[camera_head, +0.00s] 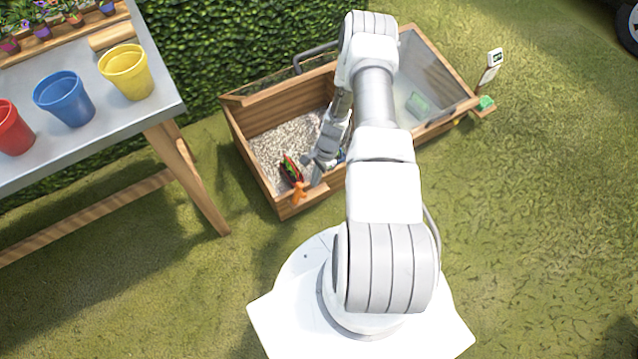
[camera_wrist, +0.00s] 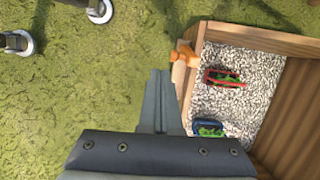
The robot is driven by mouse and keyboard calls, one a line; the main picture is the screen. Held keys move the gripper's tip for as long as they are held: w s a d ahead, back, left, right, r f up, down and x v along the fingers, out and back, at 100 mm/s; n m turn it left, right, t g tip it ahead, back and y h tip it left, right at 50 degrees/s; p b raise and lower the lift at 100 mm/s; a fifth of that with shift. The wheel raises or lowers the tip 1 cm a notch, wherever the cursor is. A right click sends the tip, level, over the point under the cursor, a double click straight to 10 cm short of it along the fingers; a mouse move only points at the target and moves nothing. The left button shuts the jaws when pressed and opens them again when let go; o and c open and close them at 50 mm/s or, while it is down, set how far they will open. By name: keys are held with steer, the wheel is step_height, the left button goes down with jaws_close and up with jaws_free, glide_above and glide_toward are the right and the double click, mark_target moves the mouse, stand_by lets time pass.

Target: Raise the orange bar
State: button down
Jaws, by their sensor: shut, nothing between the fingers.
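The orange bar (camera_head: 299,191) is a small piece on the front wooden edge of the planter box, near its left corner. It also shows in the wrist view (camera_wrist: 185,54), against the box rim. My gripper (camera_head: 318,174) is over the front edge of the box, to the right of the orange bar. In the wrist view my gripper (camera_wrist: 160,75) has its fingers together with nothing between them, and the tips are apart from the bar, to its left and lower in the picture.
The wooden box (camera_head: 262,185) holds gravel, a red-framed item (camera_wrist: 223,78) and a blue-framed item (camera_wrist: 208,127), both with green inside. A glass lid (camera_head: 425,85) covers its right part. A table (camera_head: 165,95) with red, blue and yellow pots stands left. Grass in front is clear.

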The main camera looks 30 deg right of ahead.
steer(key=d+r+m+t, duration=0.2)
steer(key=d+r, duration=0.1)
steer(key=d, duration=0.2)
steer(key=b, duration=0.3)
glide_toward(303, 196)
steer(key=d+f, duration=0.4)
steer(key=f, duration=0.1)
steer(key=a, duration=0.1)
steer(key=a+f+b, duration=0.1)
steer(key=w+a, duration=0.1)
steer(key=shift+w+a+f, duration=0.1)
steer(key=shift+a+f, duration=0.2)
steer(key=shift+f, duration=0.1)
steer(key=shift+a+r+h, duration=0.3)
steer(key=shift+a+h, duration=0.1)
steer(key=shift+a, duration=0.35)
steer(key=shift+a+r+h+p, duration=0.1)
steer(key=shift+a+h+p, duration=0.5)
steer(key=shift+h, duration=0.2)
